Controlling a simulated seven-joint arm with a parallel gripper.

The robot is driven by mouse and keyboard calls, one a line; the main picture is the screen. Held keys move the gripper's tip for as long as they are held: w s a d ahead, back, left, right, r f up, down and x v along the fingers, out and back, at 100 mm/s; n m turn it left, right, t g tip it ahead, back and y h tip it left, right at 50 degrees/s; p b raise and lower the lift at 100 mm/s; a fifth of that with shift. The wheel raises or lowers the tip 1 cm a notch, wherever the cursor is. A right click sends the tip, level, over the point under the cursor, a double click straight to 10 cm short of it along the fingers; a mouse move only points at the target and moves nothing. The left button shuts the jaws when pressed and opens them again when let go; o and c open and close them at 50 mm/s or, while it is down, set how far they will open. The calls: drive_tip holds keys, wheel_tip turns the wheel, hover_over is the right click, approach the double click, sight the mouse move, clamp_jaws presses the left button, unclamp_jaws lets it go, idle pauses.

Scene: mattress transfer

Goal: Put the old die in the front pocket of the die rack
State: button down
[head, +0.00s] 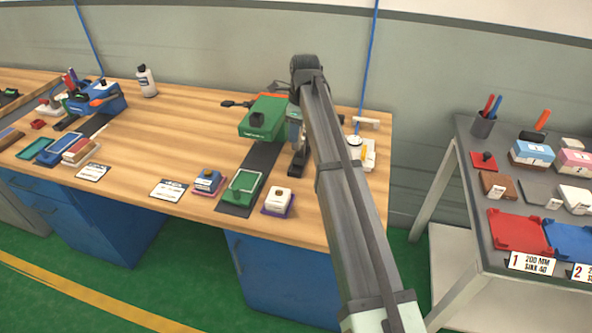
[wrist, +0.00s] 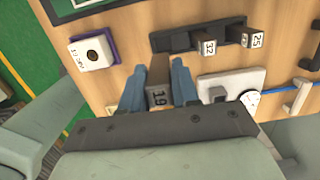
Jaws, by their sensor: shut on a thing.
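The black die rack (wrist: 228,33) lies just beyond the fingertips in that view. Two dies, marked 32 (wrist: 209,47) and 25 (wrist: 257,40), stand in its right part. The rack's left end shows dark with no marked die; the held die is just below that end in the picture. In the head view my gripper (head: 295,132) is over the table by the rack (head: 298,163), and the arm hides part of the area.
A green press (head: 264,118) stands left of the gripper. A white base with a dial gauge (wrist: 236,90) is right of the held die. A white block on a purple mat (wrist: 92,51) lies to the left. A side cart (head: 480,150) stands at right. The table's middle is clear.

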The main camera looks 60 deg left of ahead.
drive_tip(key=shift+a+f, duration=0.15)
drive_tip(key=shift+f, duration=4.8)
drive_tip(key=shift+f, duration=0.15)
drive_tip(key=c, duration=0.8)
unclamp_jaws()
drive_tip(key=r, duration=0.8)
drive_tip(key=w+d+r, duration=0.1)
drive_tip(key=r, duration=0.3)
drive_tip(key=shift+w+r, duration=0.1)
